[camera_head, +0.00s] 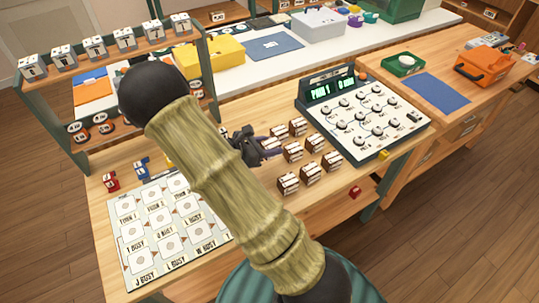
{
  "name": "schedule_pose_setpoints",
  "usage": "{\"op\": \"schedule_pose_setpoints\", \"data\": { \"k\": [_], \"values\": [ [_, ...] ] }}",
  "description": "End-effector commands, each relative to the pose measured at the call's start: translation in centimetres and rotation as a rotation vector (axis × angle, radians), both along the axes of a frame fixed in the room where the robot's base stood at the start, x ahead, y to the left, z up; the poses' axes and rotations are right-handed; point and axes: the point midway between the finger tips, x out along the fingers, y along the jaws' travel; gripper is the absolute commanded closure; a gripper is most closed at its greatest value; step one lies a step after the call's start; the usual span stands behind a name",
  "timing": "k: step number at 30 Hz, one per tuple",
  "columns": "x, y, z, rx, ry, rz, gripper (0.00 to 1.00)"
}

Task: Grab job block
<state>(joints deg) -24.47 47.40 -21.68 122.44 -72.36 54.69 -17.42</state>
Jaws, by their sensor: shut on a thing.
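Several brown blocks with white labelled faces, which look like the job blocks (311,174), stand in short rows on the wooden table. My gripper (267,151) is dark and small in the head view, at the left side of these rows. It is shut on a brown block (270,143) at the rows' left edge, though the fingers partly cover it and the contact is hard to see. The block seems at about table height; I cannot tell whether it is lifted. My arm hides part of the table left of the gripper.
A dial console (375,122) with a green display stands right of the blocks. A white busy board (137,243) lies at the left, partly behind my arm. A shelf (140,48) with white blocks stands behind.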

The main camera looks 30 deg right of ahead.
Motion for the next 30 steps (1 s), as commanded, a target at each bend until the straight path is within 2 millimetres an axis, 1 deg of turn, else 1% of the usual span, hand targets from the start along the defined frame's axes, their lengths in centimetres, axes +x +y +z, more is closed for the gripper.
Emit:
{"op": "schedule_pose_setpoints", "data": {
  "k": [1, 3, 7, 30],
  "values": [
    [0.0, 0.0, 0.9, 0.001, -0.004, -0.001, 0.84],
    [0.0, 0.0, 1.9, 0.001, -0.004, -0.001, 0.84],
    [0.0, 0.0, 2.8, 0.000, -0.001, -0.002, 0.84],
    [0.0, 0.0, 2.9, 0.000, 0.000, -0.001, 0.84]
  ]
}}
